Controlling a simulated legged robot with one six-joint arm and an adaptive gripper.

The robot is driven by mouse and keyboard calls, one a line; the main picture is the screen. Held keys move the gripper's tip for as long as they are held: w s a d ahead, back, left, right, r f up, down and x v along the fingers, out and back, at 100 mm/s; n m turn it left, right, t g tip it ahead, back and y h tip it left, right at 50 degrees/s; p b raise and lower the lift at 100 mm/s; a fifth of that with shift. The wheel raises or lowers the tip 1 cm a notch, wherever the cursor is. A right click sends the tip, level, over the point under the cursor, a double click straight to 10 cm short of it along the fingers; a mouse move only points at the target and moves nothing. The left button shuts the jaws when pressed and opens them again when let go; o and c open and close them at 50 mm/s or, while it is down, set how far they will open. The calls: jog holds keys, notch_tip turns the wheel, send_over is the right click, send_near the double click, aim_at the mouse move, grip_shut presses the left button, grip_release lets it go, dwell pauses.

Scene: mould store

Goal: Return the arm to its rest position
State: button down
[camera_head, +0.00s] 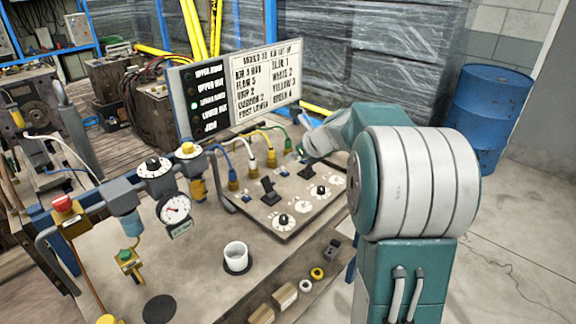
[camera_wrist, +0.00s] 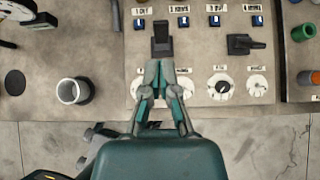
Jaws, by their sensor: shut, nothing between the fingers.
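My arm (camera_head: 415,180), teal with grey-white banded joints, rises at the right of the head view and reaches left toward the control panel (camera_head: 310,214). In the head view I cannot make out my fingers. In the wrist view my gripper (camera_wrist: 160,64) is shut with its fingers together and nothing between them. It is over the panel, with its tips just below a black lever (camera_wrist: 161,40) in the picture. I cannot tell whether the tips touch it. The fingers partly hide the white dials on either side.
A white cup (camera_head: 236,257) stands on the bench left of the panel. A pressure gauge (camera_head: 174,209), valves and coloured hoses are behind and left. A sign board (camera_head: 240,88) stands behind the panel. A blue barrel (camera_head: 487,117) is at right; the floor near it is clear.

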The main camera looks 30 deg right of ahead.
jog(key=shift+r, duration=0.1)
dwell(0.4)
jog(key=s+a+r+n+g, duration=0.2)
jog(key=s+a+r+n, duration=0.2)
jog(key=s+a+n, duration=0.95)
jog(key=s+a+f+n+h, duration=0.1)
jog(key=s+a+n, duration=0.1)
jog(key=s+n, duration=0.7)
jog(key=s+a+f+n+g+h, duration=0.1)
jog(key=s+a+n+h, duration=0.1)
jog(key=s+n, duration=0.7)
jog(key=shift+s+a+f, duration=0.25)
jog(key=shift+a+f, duration=0.1)
jog(key=shift+f, duration=0.05)
